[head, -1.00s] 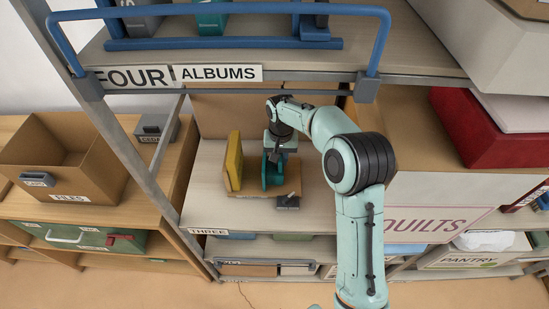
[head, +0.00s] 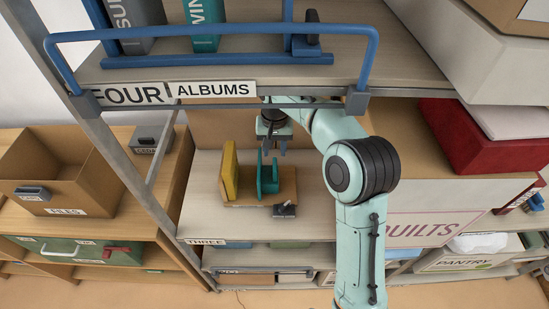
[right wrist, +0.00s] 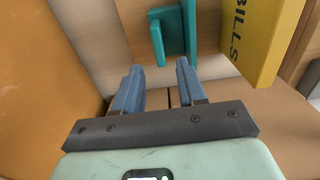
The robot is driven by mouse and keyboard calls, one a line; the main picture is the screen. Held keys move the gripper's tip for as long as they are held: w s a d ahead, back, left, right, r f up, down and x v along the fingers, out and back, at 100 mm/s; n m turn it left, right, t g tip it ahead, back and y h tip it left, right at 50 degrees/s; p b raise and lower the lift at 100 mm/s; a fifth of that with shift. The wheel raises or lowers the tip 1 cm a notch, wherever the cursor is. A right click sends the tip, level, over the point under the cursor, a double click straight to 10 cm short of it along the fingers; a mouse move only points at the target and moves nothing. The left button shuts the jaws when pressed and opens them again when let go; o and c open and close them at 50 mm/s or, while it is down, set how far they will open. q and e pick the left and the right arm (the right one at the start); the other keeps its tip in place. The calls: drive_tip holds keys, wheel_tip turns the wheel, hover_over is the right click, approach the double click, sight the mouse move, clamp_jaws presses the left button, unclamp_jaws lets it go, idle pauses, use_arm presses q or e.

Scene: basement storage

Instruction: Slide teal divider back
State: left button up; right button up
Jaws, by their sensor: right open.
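The teal divider (head: 267,180) stands upright on a wooden base (head: 245,203) on the shelf marked THREE, to the right of a yellow binder (head: 229,172). In the right wrist view the teal divider (right wrist: 180,30) is just beyond the fingertips, and the yellow binder (right wrist: 265,35) reads BILLS. My right gripper (head: 274,148) is above and behind the divider in the head view. Its fingers (right wrist: 158,72) are apart with nothing between them, and a gap to the divider shows. My left gripper is not in view.
A small grey latch-like piece (head: 284,210) sits at the base's front right. The upper shelf (head: 210,73) with its blue rail (head: 220,35) hangs above my arm. The QUILTS box (head: 425,220) stands to the right. Bare shelf (head: 203,190) lies left of the binder.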

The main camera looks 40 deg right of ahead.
wheel_tip(320, 180, up, 4)
drive_tip(key=shift+r+p, duration=0.15)
drive_tip(key=shift+p, duration=0.15)
idle(0.5)
